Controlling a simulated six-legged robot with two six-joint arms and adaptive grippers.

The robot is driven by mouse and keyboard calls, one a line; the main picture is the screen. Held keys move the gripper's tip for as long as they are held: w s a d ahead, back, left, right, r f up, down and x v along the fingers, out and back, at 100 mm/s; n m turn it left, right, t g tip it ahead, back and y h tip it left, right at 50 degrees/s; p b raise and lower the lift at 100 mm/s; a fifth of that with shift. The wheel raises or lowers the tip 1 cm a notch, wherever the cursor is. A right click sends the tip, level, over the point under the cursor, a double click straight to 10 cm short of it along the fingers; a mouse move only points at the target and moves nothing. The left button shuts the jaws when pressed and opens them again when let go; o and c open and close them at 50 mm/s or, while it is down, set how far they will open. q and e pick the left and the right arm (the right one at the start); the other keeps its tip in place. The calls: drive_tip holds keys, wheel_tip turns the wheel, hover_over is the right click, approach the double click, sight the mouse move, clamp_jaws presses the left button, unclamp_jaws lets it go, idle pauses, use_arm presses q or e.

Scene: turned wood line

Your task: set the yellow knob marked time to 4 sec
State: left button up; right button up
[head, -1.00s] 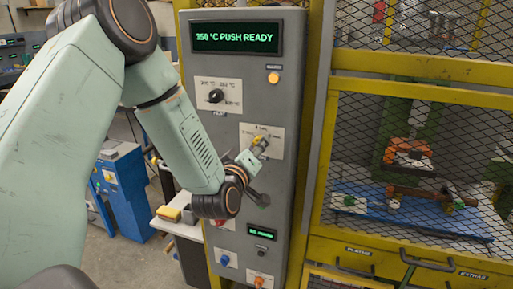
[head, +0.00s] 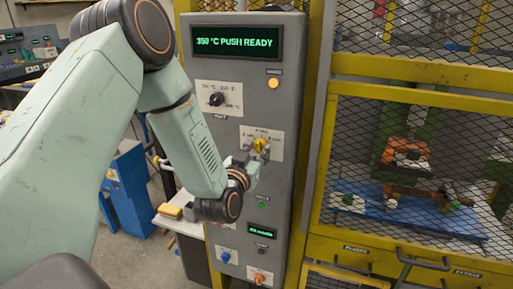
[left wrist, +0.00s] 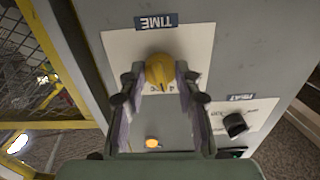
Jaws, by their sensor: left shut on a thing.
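The yellow time knob (head: 260,144) sits on a pale plate (head: 275,147) on the grey control panel. In the left wrist view the knob (left wrist: 160,69) is between the two fingers of my left gripper (left wrist: 160,77), which is shut on it. That view is upside down, with the TIME label (left wrist: 156,21) at the top. A dark pointer line on the knob points down in that view, close to a printed 4. The other plate marks are partly hidden by fingers. My left gripper (head: 252,155) also shows in the head view. My right gripper is not in view.
A black knob (head: 217,99) on its own plate is above left of the yellow one. The display (head: 235,42) reads 350 °C PUSH READY. An amber button (head: 273,83) is below it. A blue knob (head: 225,257) and an orange knob (head: 259,279) are low on the panel.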

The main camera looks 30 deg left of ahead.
use_arm(q)
drive_tip(key=shift+w+r+m, duration=0.1)
drive_tip(key=shift+r+m, duration=0.3)
drive_tip(key=shift+m, duration=0.4)
drive_tip(key=shift+p, duration=0.3)
drive_tip(key=o, duration=1.2)
drive_tip(key=shift+f, duration=0.25)
drive_tip(key=shift+c, duration=0.2)
drive_tip(key=v, duration=1.2)
